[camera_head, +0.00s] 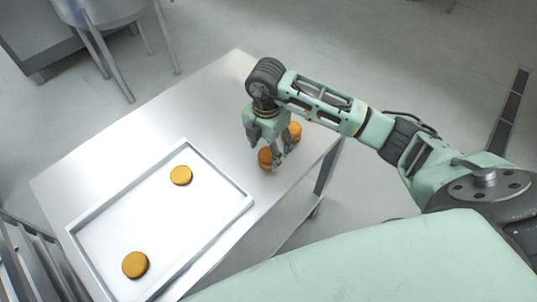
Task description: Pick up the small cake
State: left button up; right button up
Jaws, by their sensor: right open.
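Two small round orange-brown cakes lie in the white tray (237,203): one cake (181,176) toward its far side and another cake (135,265) near its front left. Two more cakes are on the bare table to the right of the tray: one cake (265,158) beside my right gripper's fingers and one cake (295,131) just behind them. My right gripper (281,157) points down between these two, fingers apart. The fingers partly cover both cakes, and I cannot tell whether they touch either. My left gripper is not in view.
The metal table (130,130) is clear at its far left and around the tray's far side. Its right edge is close to my right gripper. A chair (105,25) stands on the floor beyond the table, and a metal rack (25,262) is at the lower left.

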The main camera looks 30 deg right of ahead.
aim_at(267, 153)
jog(key=shift+f+p, duration=0.3)
jog(key=shift+f, duration=1.35)
jog(key=c, duration=0.8)
